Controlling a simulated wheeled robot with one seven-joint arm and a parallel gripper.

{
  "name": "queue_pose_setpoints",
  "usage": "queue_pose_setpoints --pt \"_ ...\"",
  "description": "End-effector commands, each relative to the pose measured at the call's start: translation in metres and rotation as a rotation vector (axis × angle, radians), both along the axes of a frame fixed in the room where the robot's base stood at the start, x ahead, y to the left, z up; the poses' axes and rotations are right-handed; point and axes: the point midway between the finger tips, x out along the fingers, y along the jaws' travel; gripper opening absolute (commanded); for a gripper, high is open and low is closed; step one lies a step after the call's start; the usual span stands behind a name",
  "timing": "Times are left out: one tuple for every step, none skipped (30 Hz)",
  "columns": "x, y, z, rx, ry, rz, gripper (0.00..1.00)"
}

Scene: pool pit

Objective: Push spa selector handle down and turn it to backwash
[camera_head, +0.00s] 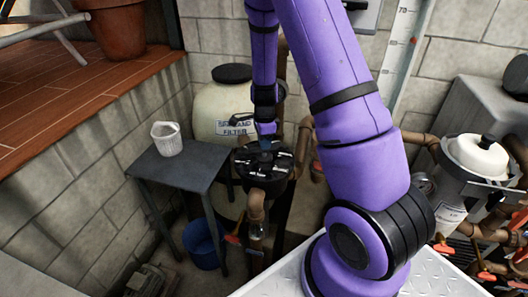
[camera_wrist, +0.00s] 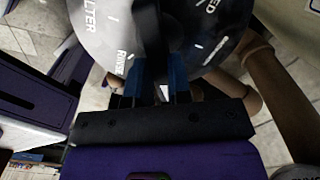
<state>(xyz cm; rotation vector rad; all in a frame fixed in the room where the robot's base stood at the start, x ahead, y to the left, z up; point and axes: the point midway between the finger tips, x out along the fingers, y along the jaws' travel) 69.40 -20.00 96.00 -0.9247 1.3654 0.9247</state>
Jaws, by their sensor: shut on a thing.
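The spa selector (camera_head: 262,168) is a round black multiport valve head with white marks, on pipework beside the spa sand filter. Its dial face (camera_wrist: 95,45) fills the top of the wrist view; letters ending in "LTER" read at its left and "RINSE" near its lower middle. The black selector handle (camera_wrist: 150,30) runs up across the dial. My gripper (camera_wrist: 162,80) has blue fingers shut on the handle, one on each side. In the head view my gripper (camera_head: 266,132) reaches down onto the valve from above. "Backwash" cannot be read in either view.
A cream sand filter tank (camera_head: 225,105) stands behind the valve. A dark side table (camera_head: 180,165) with a white basket (camera_head: 167,138) is to the left, a blue bucket (camera_head: 203,243) below it. Brown pipes with orange-handled valves surround the selector; another white-lidded unit (camera_head: 476,155) is at right.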

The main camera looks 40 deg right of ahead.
Motion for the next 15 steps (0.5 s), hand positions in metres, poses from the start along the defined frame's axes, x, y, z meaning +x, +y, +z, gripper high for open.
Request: queue_pose_setpoints --pt "0.0002 -0.0001 -0.0005 0.0 0.0 0.0 0.0" --pt "0.0002 -0.0001 -0.0009 0.0 0.0 0.0 0.0" --pt "0.0001 -0.0002 -0.0015 0.0 0.0 0.0 0.0" --pt "0.0001 -0.0002 -0.002 0.0 0.0 0.0 0.0" --pt "0.0001 -0.0003 -0.0025 0.0 0.0 0.0 0.0" --pt "0.0001 -0.0003 -0.0033 0.0 0.0 0.0 0.0" --pt "0.0001 -0.0003 -0.0038 0.0 0.0 0.0 0.0" --pt "0.0001 -0.0004 -0.0044 -0.001 0.0 0.0 0.0" --pt "0.0001 -0.0004 -0.005 -0.001 0.0 0.0 0.0" --pt "0.0002 -0.0004 -0.0056 -0.001 0.0 0.0 0.0" --pt "0.0001 -0.0004 -0.0061 -0.001 0.0 0.0 0.0" --pt "0.0002 -0.0004 -0.0067 -0.001 0.0 0.0 0.0" --pt "0.0002 -0.0004 -0.0072 -0.001 0.0 0.0 0.0" --pt "0.0002 -0.0004 -0.0077 -0.001 0.0 0.0 0.0" --pt "0.0002 -0.0004 -0.0084 0.0 0.0 -0.001 0.0"
